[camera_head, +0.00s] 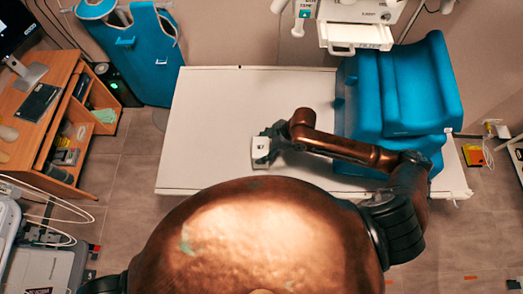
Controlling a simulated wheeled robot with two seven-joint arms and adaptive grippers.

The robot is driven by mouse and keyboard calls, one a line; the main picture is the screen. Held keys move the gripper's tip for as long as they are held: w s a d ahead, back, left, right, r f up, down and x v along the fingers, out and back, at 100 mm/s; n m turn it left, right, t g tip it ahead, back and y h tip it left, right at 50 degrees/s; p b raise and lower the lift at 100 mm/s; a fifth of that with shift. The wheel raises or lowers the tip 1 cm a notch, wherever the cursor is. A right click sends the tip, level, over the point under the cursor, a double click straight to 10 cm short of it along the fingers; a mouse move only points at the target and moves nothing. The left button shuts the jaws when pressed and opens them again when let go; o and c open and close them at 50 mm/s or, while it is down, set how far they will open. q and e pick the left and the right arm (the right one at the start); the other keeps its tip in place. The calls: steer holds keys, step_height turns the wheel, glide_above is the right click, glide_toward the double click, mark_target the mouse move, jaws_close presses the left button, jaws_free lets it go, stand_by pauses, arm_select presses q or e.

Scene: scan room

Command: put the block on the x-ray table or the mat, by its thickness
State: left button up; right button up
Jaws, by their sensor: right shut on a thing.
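The x-ray table (225,105) is the long white top across the middle of the view. My right arm reaches in from the right, over the table. My right gripper (265,148) is over the table's near middle part and is shut on a small pale grey block (259,146). The arm and gripper hide part of the block, and I cannot tell its thickness or whether it touches the table top. My left gripper is not in view. I cannot make out a mat.
Blue cushions (395,90) fill the table's right end. X-ray equipment (355,30) hangs at the back. A wooden desk (45,110) stands at the left, with a blue apron (140,50) beside it. The table's left half is bare.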

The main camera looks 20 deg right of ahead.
step_height(320, 180, down, 2)
steer(key=shift+f+p, duration=0.1)
steer(key=shift+p, duration=0.25)
steer(key=shift+d+f, duration=0.1)
steer(key=shift+f, duration=0.1)
steer(key=shift+f, duration=0.15)
steer(key=o, duration=2)
steer(key=shift+o, duration=0.2)
steer(key=b+v, duration=0.1)
steer(key=v, duration=1.1)
steer(key=shift+s, duration=0.1)
